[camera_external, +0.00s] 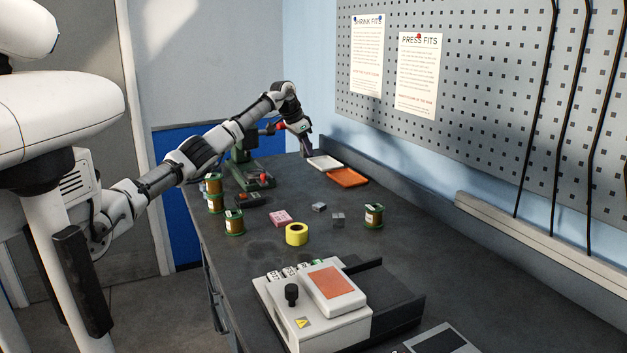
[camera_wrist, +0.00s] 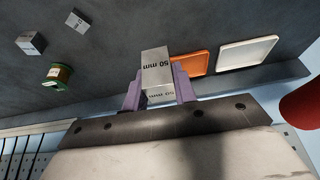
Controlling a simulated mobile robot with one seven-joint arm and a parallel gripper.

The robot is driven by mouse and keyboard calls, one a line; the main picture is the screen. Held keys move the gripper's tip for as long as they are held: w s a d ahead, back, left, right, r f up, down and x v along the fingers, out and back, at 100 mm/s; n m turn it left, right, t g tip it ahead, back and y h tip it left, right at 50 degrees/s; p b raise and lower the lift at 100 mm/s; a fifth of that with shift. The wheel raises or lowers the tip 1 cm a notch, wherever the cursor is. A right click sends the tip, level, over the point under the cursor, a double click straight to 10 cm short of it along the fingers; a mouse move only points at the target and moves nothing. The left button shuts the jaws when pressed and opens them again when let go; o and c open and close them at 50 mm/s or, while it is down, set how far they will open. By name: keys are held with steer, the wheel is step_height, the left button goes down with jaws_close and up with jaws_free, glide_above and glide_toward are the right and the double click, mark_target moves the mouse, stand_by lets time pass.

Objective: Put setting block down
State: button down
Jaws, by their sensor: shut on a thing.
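The setting block (camera_wrist: 156,62), a silver metal block marked "50 mm", is held between the two purple fingers of my gripper (camera_wrist: 158,88) in the wrist view. My gripper is shut on it. In the external view, my gripper (camera_external: 305,146) is at the far end of the bench, close to the white tray (camera_external: 325,163) and the orange tray (camera_external: 348,177). The block cannot be made out clearly there. In the wrist view, the orange tray (camera_wrist: 192,64) and the white tray (camera_wrist: 247,52) lie right of the block. I cannot tell whether the block touches the bench.
Two small metal blocks (camera_external: 338,219) (camera_external: 319,207), a copper wire spool (camera_external: 374,215) and a yellow tape roll (camera_external: 297,234) stand mid-bench. A green press (camera_external: 243,160) is beside my arm. The pegboard wall (camera_external: 480,100) borders the right side. A boxed instrument (camera_external: 310,310) is in front.

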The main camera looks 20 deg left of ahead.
step_height(320, 180, up, 7)
steer(key=p, duration=0.2)
steer(key=shift+f+p, duration=0.1)
steer(key=shift+p, duration=0.2)
steer(key=s+d+r+m+b, duration=0.1)
steer(key=s+d, duration=0.4)
steer(key=d, duration=0.3)
steer(key=s+d+m+b, duration=0.1)
steer(key=s+d, duration=0.5)
steer(key=d, duration=0.1)
steer(key=s+d+f+m+g+b, duration=0.1)
steer(key=s+d, duration=0.3)
steer(key=s, duration=0.3)
steer(key=s+d+m+b, duration=0.1)
steer(key=s+d, duration=0.3)
steer(key=s, duration=0.3)
steer(key=shift+h, duration=0.4)
steer(key=f+p, duration=0.1)
steer(key=f, duration=0.5)
steer(key=f+p, duration=0.1)
steer(key=f, duration=0.6)
steer(key=f+p, duration=0.1)
steer(key=f, duration=0.5)
steer(key=shift+s+a+f+p, duration=0.2)
steer(key=shift+s+f+p, duration=0.05)
steer(key=shift+f+p, duration=0.15)
steer(key=shift+f, duration=0.15)
steer(key=c, duration=1.1)
jaws_free()
steer(key=shift+g, duration=0.3)
